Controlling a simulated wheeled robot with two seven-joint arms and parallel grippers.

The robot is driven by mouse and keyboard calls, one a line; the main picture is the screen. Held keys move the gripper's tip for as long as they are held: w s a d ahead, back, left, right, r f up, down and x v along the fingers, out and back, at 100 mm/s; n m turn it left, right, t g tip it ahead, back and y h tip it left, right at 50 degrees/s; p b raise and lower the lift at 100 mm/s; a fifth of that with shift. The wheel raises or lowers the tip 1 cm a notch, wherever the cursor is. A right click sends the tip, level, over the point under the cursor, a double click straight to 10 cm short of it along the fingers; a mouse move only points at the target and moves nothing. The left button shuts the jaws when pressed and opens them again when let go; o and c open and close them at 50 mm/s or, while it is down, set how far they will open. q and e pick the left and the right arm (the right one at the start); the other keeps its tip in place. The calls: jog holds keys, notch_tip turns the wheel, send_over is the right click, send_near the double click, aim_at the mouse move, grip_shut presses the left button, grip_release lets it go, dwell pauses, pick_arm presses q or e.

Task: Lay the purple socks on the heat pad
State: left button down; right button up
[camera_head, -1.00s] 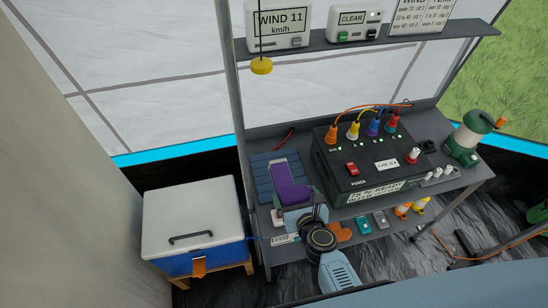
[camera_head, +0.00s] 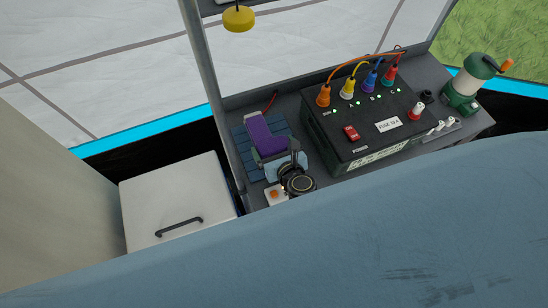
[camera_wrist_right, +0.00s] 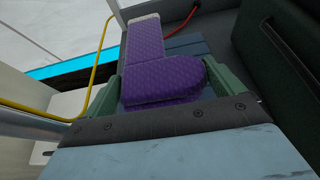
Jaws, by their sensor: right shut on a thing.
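The purple socks (camera_head: 262,133) are over the blue slatted heat pad (camera_head: 242,147) on the left of the bench. In the right wrist view the socks (camera_wrist_right: 150,50) stretch away from me, with a pale cuff at the far end and a rounded near part between the green fingers. My right gripper (camera_head: 274,160) is shut on this near end. Blue pad surface (camera_wrist_right: 187,42) shows beside the socks; I cannot tell whether their whole length touches it. My left gripper is not in view.
A dark power box (camera_head: 365,130) with coloured plugs stands right of the pad. A green lantern (camera_head: 468,88) is at the bench's right end. A white-lidded cooler (camera_head: 170,200) stands left of the bench. A yellow pull knob (camera_head: 238,18) hangs above. A tent pole rises at the bench's left.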

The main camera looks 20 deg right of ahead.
jog(key=shift+w+f+b, duration=0.1)
jog(key=shift+f+b, duration=1.55)
jog(key=shift+f, duration=0.35)
jog(key=shift+f, duration=0.15)
jog(key=o, duration=0.5)
jog(key=shift+f, duration=0.1)
jog(key=shift+o, duration=0.8)
